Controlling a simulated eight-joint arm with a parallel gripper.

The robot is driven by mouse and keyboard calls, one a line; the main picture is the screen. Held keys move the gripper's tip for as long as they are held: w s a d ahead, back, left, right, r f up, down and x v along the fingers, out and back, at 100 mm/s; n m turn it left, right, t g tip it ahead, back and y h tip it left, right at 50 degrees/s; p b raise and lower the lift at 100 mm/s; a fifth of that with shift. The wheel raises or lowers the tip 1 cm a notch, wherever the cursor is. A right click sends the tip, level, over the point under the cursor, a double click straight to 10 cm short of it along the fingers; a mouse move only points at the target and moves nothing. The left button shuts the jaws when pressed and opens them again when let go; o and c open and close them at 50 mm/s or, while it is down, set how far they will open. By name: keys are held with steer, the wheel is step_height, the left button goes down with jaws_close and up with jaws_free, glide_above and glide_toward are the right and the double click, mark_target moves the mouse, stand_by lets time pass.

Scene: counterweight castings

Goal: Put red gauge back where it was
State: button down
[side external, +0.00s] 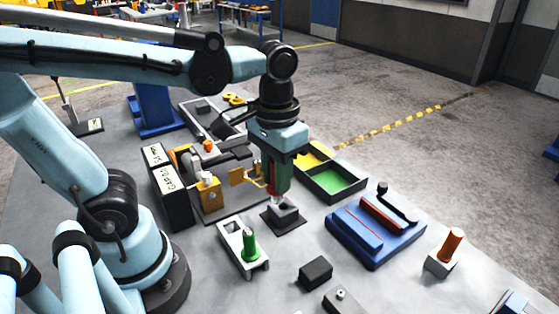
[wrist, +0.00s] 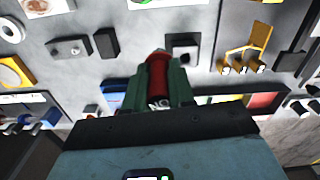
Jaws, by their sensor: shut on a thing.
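My gripper (side external: 280,185) is shut on the red gauge (wrist: 158,80), which carries the letters "NO". A strip of its red handle (side external: 270,172) also shows between the green fingers in the side view. The gripper points down just over a dark grey block (side external: 283,208) on a square plate. A white holder (side external: 232,232) stands left of and nearer than the block. A green-handled gauge (side external: 249,245) stands upright in its near part, and its far part shows an open hole.
Green and yellow trays (side external: 335,183) lie behind the gripper. A brass fixture (side external: 208,190) stands close left. A black block (side external: 316,272) is in front.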

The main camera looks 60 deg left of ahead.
steer(key=s+d+m, duration=0.4)
steer(key=s+d, duration=0.1)
steer(key=s, duration=0.6)
steer(key=shift+w+a+f, duration=0.6)
steer(key=shift+a+f, duration=1.15)
steer(key=shift+a, duration=0.05)
steer(key=shift+w+a+f, duration=0.65)
steer(key=shift+a+f, duration=1.15)
steer(key=shift+w+a+f, duration=0.6)
steer(key=shift+a+f, duration=1.15)
steer(key=shift+a, duration=0.05)
steer(key=shift+f, duration=0.2)
steer(key=c, duration=1)
jaws_free()
steer(key=shift+o, duration=0.2)
steer(key=shift+r, duration=0.15)
